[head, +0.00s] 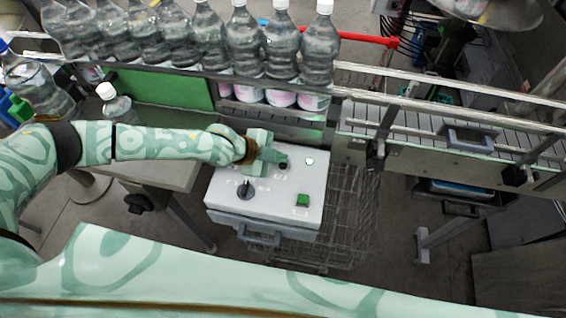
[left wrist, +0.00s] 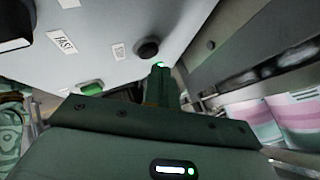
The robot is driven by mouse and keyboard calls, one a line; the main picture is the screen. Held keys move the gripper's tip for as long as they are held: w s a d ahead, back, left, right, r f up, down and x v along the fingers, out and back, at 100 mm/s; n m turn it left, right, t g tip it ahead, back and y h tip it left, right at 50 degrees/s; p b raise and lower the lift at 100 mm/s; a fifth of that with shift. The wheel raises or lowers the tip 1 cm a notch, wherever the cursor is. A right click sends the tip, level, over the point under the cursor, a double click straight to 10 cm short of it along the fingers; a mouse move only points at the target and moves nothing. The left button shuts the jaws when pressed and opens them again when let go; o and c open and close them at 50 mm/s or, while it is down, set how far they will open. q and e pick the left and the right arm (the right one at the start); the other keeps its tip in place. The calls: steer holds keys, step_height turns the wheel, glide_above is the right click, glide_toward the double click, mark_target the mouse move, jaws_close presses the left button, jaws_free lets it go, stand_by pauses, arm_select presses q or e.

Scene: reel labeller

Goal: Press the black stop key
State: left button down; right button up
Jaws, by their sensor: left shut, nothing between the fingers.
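The white control box (head: 262,205) stands below the conveyor in the head view. The round black stop key (head: 283,166) sits on its top face near the back edge. It also shows in the left wrist view (left wrist: 147,49), dark and raised from the panel. My left gripper (head: 281,157) is shut and empty, its fingertips right beside the black key. In the left wrist view the closed fingers (left wrist: 159,72) point at the panel, just right of the key, overlapping the lit green lamp. I cannot tell whether they touch the key. My right gripper is not in view.
The panel also bears a green key (head: 302,200), a lit green lamp (head: 309,161) and a black selector knob (head: 245,190). Clear bottles (head: 205,42) line the conveyor behind, above pink-labelled reels or bottles. A metal rail (head: 440,104) runs along the right.

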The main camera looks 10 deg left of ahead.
mark_target(279, 166)
arm_select(q)
steer(key=shift+f, duration=0.4)
steer(key=shift+f+b, duration=0.4)
steer(key=shift+f, duration=0.05)
stand_by(0.5)
stand_by(0.3)
steer(key=shift+r+p, duration=0.9)
steer(key=shift+p, duration=0.05)
step_height(279, 166, up, 5)
steer(key=p, duration=0.5)
stand_by(0.5)
